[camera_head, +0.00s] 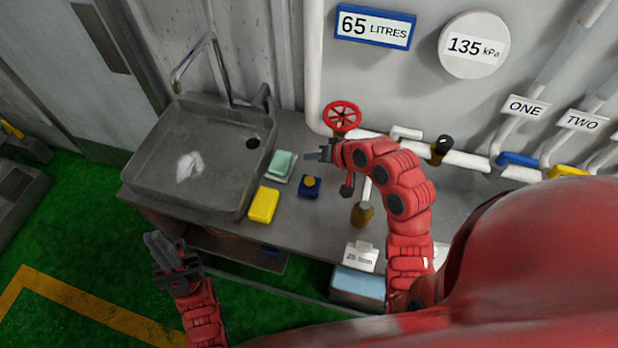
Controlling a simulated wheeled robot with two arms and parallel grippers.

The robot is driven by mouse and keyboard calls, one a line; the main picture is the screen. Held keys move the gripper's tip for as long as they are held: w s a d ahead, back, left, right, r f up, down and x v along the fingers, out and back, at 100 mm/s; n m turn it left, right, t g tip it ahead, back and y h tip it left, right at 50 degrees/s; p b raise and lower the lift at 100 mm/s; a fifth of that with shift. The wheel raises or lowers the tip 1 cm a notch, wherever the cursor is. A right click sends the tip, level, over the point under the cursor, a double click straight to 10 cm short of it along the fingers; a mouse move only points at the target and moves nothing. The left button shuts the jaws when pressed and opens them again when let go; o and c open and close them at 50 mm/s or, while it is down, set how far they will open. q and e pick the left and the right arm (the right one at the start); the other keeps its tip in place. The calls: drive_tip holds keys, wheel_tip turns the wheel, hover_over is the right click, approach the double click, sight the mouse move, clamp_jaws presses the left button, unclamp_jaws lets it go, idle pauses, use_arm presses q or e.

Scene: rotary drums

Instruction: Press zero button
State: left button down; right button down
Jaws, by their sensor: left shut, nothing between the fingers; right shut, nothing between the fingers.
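A small dark blue box with a round yellow-brown button (311,182) on top sits on the grey bench, right of the sink. It is the only button-like thing I see, and I can read no "zero" label on it. My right gripper (312,156) is shut and empty. It points left and appears just above and behind the blue box in the picture, apart from it; its height over the bench is hard to tell. My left gripper (160,246) is shut and empty at the lower left, in front of the sink and far from the button.
A yellow sponge (263,205) and a pale green block (282,165) lie left of the button. The sink (146,188) has a tap. A red valve wheel (342,116), pipes, a "65 LITRES" display (375,27) and a "135 kPa" gauge (472,45) are behind.

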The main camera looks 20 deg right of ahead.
sight(312, 183)
drive_tip(key=shift+w+f+b, duration=0.1)
drive_tip(key=shift+f+b, duration=2.65)
drive_tip(key=shift+f, duration=1.65)
drive_tip(key=shift+f, duration=0.4)
drive_tip(key=shift+f+b, duration=0.6)
drive_tip(key=shift+b, duration=0.05)
drive_tip(key=shift+r, duration=0.1)
drive_tip(key=shift+r+p, duration=0.65)
drive_tip(key=shift+r, duration=0.25)
drive_tip(key=shift+r, duration=0.1)
drive_tip(key=shift+r+p, duration=1.5)
drive_tip(key=shift+r, duration=0.95)
